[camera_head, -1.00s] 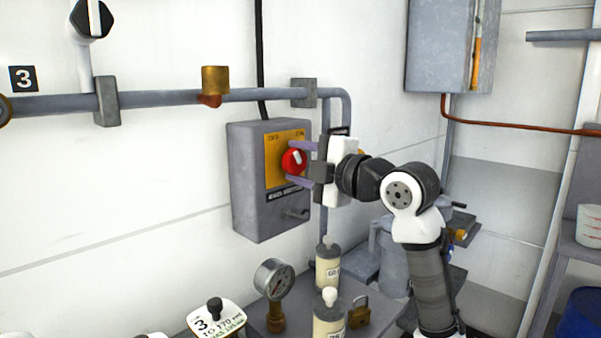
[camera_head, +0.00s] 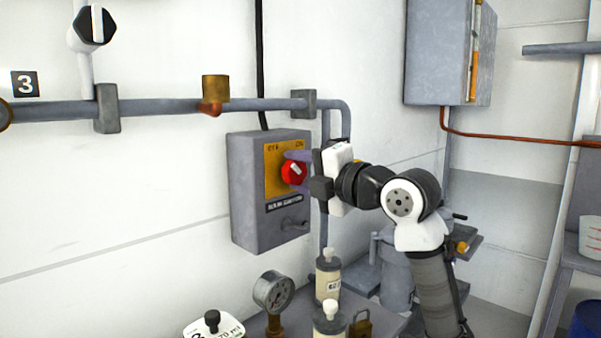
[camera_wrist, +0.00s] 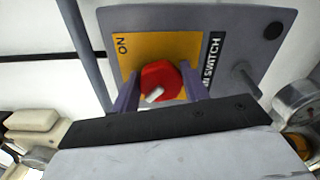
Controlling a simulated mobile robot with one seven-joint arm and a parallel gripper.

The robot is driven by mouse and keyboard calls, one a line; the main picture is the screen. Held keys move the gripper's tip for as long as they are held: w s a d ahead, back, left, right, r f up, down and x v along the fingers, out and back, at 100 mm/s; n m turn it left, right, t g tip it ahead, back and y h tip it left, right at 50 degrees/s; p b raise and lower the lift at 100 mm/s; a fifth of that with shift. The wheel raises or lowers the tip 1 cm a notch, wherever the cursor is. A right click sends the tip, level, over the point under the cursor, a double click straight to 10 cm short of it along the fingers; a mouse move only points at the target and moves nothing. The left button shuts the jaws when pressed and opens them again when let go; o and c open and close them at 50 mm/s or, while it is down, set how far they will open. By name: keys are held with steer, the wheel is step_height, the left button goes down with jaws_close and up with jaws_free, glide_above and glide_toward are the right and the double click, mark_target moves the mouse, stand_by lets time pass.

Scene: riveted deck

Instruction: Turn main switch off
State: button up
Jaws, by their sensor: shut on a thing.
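The main switch is a grey box (camera_head: 254,215) on the white wall, with a yellow plate (camera_head: 272,160) and a round red knob (camera_head: 289,172) bearing a white pointer mark. In the head view the mark slants toward the upper left. My gripper (camera_head: 295,170) reaches the knob from the right, its purple fingers on either side of it. In the wrist view the fingers (camera_wrist: 158,78) flank the red knob (camera_wrist: 165,76) and are shut on it. The word "ON" shows at one corner of the plate there; the other end of the plate is partly hidden by a finger.
A grey pipe (camera_head: 165,105) runs above the box, with a brass fitting (camera_head: 215,88) on it. Below stand a pressure gauge (camera_head: 272,292), pale bottles (camera_head: 328,275) and a padlock (camera_head: 362,325). A grey cabinet (camera_head: 437,50) hangs at upper right.

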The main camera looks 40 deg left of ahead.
steer(key=o, duration=1)
steer(key=d, duration=0.4)
steer(key=d+b, duration=0.1)
steer(key=d, duration=0.4)
steer(key=s+d+b, duration=0.1)
steer(key=d, duration=0.4)
steer(key=shift+s, duration=0.1)
steer(key=shift+a, duration=0.1)
